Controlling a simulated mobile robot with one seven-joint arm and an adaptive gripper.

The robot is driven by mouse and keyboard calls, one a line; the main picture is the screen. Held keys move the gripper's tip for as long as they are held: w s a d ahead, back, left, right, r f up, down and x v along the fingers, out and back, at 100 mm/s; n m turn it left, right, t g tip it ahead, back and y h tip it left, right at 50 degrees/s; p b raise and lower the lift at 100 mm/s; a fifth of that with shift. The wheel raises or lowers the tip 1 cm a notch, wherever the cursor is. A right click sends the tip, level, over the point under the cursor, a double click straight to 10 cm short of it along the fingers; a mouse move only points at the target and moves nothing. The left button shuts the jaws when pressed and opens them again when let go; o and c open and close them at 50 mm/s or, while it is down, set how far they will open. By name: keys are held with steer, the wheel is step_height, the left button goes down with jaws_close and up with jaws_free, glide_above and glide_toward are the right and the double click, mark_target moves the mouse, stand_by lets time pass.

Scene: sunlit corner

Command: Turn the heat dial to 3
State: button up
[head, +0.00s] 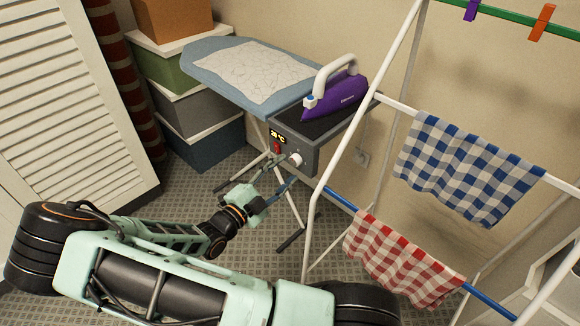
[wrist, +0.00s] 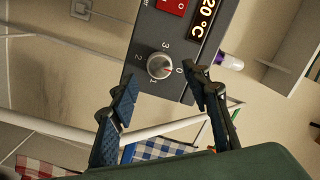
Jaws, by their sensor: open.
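The heat dial (wrist: 160,66) is a round silver-white knob on a dark grey control panel (wrist: 148,30), with 0, 1, 2 and 3 printed around it. I cannot clearly tell where its pointer sits. It shows as a pale knob in the head view (head: 296,159), on the box at the ironing board's end. A display (wrist: 203,20) reads 20 °C. My gripper (wrist: 160,75) is open, its two dark fingers on either side of the dial in the picture and holding nothing. In the head view my gripper (head: 281,172) is just in front of the panel. Contact cannot be told.
A red switch (head: 277,148) sits beside the dial. A purple iron (head: 338,98) rests above the panel on the ironing board (head: 215,57). A white drying rack (head: 318,185) with checked cloths stands close on the right. Stacked boxes (head: 190,100) stand behind left.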

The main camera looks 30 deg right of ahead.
mark_target(293, 162)
steer(key=shift+x, duration=1.65)
steer(key=shift+a, duration=0.1)
steer(key=shift+c, duration=0.2)
steer(key=c, duration=1.1)
